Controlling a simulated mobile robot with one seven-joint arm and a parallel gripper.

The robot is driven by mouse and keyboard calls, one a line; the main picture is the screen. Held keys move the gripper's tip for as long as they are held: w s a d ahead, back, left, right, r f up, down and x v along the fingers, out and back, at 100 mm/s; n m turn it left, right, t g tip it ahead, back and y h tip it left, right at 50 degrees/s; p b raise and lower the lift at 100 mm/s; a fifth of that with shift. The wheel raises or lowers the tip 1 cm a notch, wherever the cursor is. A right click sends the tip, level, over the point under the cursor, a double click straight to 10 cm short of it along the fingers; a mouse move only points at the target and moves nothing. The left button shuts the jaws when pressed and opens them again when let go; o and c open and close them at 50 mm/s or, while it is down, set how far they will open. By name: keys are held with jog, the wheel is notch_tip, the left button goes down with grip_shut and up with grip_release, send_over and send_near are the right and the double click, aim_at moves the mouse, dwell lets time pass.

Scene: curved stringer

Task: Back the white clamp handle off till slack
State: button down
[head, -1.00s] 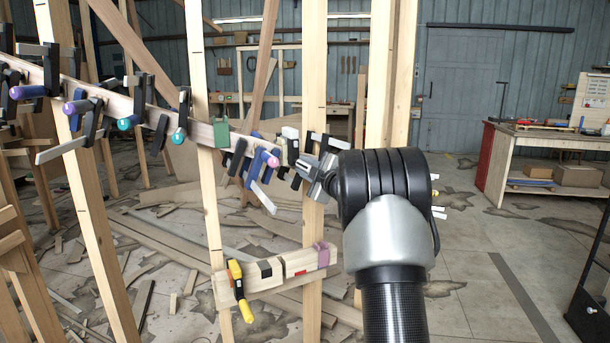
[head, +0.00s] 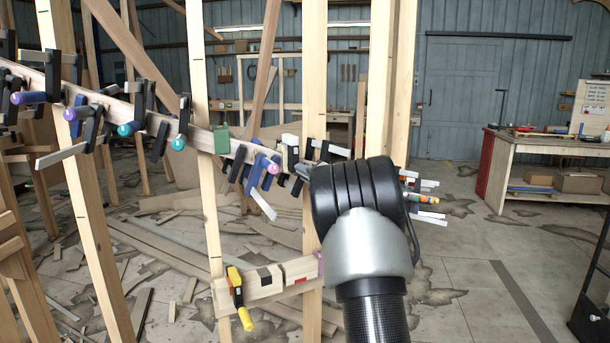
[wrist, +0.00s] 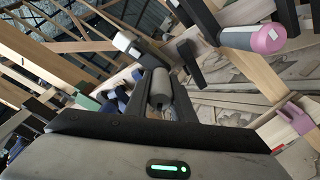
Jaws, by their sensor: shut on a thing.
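My gripper (wrist: 160,100) is shut on a pale grey-white cylindrical handle (wrist: 160,86), which looks like the white clamp handle, upright between the dark fingers in the wrist view. In the head view my gripper is mostly hidden behind my wrist, next to the right post. A white-topped clamp part (head: 290,141) stands on the curved stringer (head: 203,138) just left of that post. The thread and pad of the held clamp are hidden.
A pink-ended handle (wrist: 255,38) is close at the upper right in the wrist view. Several clamps crowd the stringer, including a blue one (head: 252,172). A yellow-handled clamp (head: 238,292) sits on the lower beam (head: 265,287). Open floor and a workbench (head: 550,150) lie to the right.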

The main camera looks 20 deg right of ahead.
jog(key=n, duration=0.4)
jog(key=shift+n, duration=0.3)
jog(key=shift+d+n, duration=0.1)
jog(key=shift+n, duration=2.4)
jog(key=c, duration=1.5)
grip_release()
jog(key=s, duration=0.5)
jog(key=s+d, duration=0.1)
jog(key=s, duration=0.5)
jog(key=s+p, duration=0.1)
jog(key=s, duration=0.5)
jog(key=shift+s+d+f, duration=0.1)
jog(key=shift+s+d, duration=0.1)
jog(key=shift+d, duration=0.15)
